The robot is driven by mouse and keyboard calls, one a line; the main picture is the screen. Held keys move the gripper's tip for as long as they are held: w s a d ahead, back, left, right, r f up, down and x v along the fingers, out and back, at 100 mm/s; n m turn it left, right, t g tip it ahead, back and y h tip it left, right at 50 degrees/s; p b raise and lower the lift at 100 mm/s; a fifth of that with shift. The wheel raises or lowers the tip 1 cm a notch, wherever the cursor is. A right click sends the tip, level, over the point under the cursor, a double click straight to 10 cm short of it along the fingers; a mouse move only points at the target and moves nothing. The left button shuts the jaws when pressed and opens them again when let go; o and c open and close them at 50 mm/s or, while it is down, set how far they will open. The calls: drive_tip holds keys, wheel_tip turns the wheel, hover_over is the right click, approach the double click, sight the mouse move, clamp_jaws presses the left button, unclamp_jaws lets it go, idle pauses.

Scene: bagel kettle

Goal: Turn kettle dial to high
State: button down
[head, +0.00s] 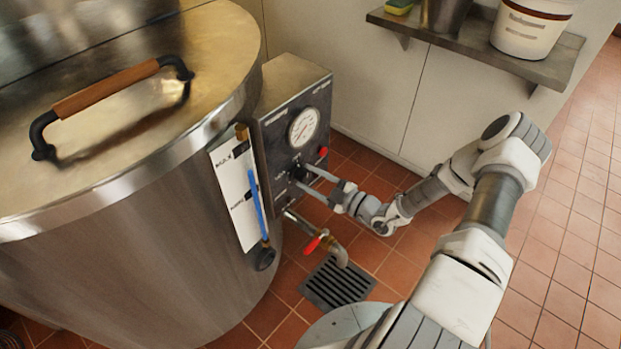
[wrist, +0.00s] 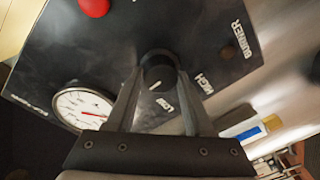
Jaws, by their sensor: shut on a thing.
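The kettle dial (wrist: 158,68) is a small round black knob on the dark control panel (wrist: 95,45). In the wrist view its white mark points down, toward the side of the LOW label (wrist: 164,104). The HIGH label (wrist: 203,84) is to the right of LOW. My gripper (wrist: 159,76) is shut on the dial, with one finger on each side. In the head view my gripper (head: 303,177) reaches the panel (head: 314,115) from the right, and the dial (head: 296,172) shows as a dark shape at the fingertips, partly hidden.
A pressure gauge (head: 302,127) and a red button (head: 323,151) are above the dial. A large steel kettle (head: 130,230) stands at left. A red-handled tap (head: 314,243) is below, over a floor drain (head: 338,283). A shelf (head: 470,50) holds a bucket (head: 530,30).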

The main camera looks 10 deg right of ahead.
drive_tip(key=shift+r+n+p, duration=0.1)
drive_tip(key=shift+n+p, duration=0.2)
drive_tip(key=shift+p, duration=0.05)
drive_tip(key=shift+r+n+p, duration=0.1)
drive_tip(key=shift+n+p, duration=0.4)
drive_tip(key=shift+p, duration=0.05)
drive_tip(key=n+p, duration=0.2)
drive_tip(key=n, duration=0.1)
drive_tip(key=shift+p, duration=0.3)
drive_tip(key=n+h+p, duration=0.1)
drive_tip(key=n+p, duration=0.2)
drive_tip(key=n, duration=0.3)
drive_tip(key=shift+p, duration=0.3)
drive_tip(key=n+p, duration=0.3)
drive_tip(key=n, duration=0.3)
drive_tip(key=shift+s+a+h, duration=0.1)
drive_tip(key=shift+h, duration=0.3)
drive_tip(key=n+p, duration=0.2)
drive_tip(key=n, duration=0.3)
drive_tip(key=shift+n+t, duration=0.3)
drive_tip(key=shift+n, duration=0.1)
drive_tip(key=shift+f+h, duration=0.2)
drive_tip(key=shift+h, duration=0.1)
drive_tip(key=shift+c, duration=1.4)
unclamp_jaws()
